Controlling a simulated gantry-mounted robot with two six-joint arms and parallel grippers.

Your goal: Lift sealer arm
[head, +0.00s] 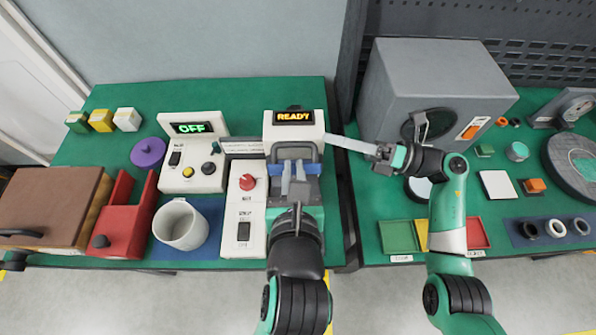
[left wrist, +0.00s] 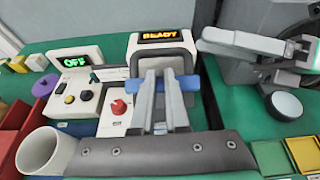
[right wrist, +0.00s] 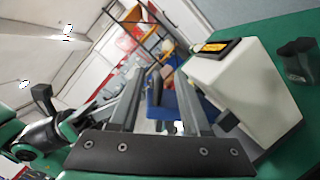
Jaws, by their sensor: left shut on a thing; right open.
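The sealer is a white machine (head: 315,131) with a lit yellow READY display at the centre of the bench. Its arm has a blue crossbar (head: 313,168), which also shows in the left wrist view (left wrist: 190,86). My left gripper (head: 293,172) is shut on the blue crossbar from the front; its fingers hide the bar's middle. My right gripper (head: 336,140) is open and empty, with its fingers pointing left beside the sealer's right side. In the right wrist view the white sealer housing (right wrist: 240,90) stands right of the fingers, and blue parts show between and beside them.
A control box (head: 193,165) reading OFF and a panel with a red knob (head: 248,182) stand left of the sealer. A white mug (head: 181,226), red holder (head: 123,220) and brown box (head: 50,205) are further left. A large grey box (head: 430,80) stands behind my right arm.

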